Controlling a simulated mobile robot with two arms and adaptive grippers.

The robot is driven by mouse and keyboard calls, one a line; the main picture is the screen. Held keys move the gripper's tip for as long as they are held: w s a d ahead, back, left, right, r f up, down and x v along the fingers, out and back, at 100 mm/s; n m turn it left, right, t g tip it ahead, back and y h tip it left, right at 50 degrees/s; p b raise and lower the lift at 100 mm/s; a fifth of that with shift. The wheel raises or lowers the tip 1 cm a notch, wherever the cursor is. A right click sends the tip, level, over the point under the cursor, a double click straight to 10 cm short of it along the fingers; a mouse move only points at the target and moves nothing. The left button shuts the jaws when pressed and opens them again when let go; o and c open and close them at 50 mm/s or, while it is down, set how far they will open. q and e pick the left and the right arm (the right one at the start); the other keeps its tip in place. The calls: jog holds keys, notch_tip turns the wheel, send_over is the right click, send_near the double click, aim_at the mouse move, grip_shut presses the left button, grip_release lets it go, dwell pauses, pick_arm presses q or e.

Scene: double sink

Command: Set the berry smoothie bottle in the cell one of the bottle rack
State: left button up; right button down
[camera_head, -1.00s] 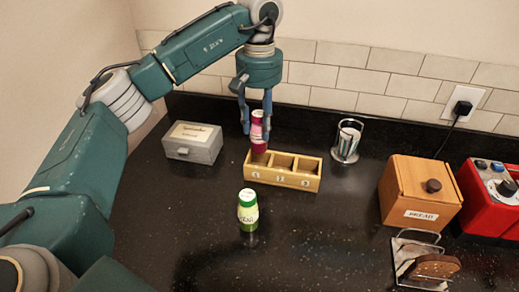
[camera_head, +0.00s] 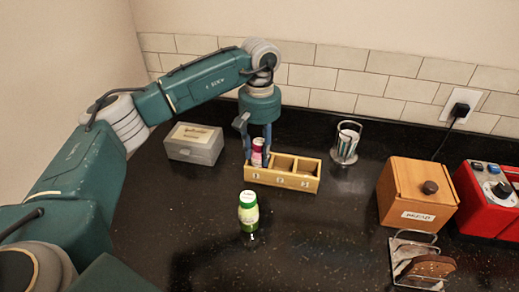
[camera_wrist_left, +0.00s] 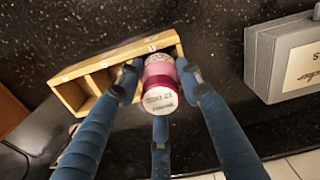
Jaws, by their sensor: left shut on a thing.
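The berry smoothie bottle (camera_head: 257,152) is pink with a pale label and stands roughly upright in the leftmost cell of the wooden bottle rack (camera_head: 283,181). In the head view the rack's front wall hides its lower part. My left gripper (camera_head: 257,155) is shut on the bottle from above. In the left wrist view the bottle's cap (camera_wrist_left: 160,99) faces the camera between the blue fingers, and the bottle sits at the end cell of the rack (camera_wrist_left: 118,52). The other two cells look empty. My right gripper is not in view.
A green bottle (camera_head: 248,212) stands in front of the rack. A grey box (camera_head: 194,146) is to its left, a metal holder (camera_head: 346,143) behind right. A wooden bread box (camera_head: 418,195), toast rack (camera_head: 416,259) and red appliance (camera_head: 489,196) are at right.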

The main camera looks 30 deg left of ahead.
pick_arm(q)
jog(key=o, duration=1.3)
jog(key=shift+r, duration=0.3)
notch_tip(320, 180, up, 12)
jog(key=shift+f+b, duration=0.15)
jog(key=shift+b, duration=0.6)
jog(key=shift+f, duration=0.1)
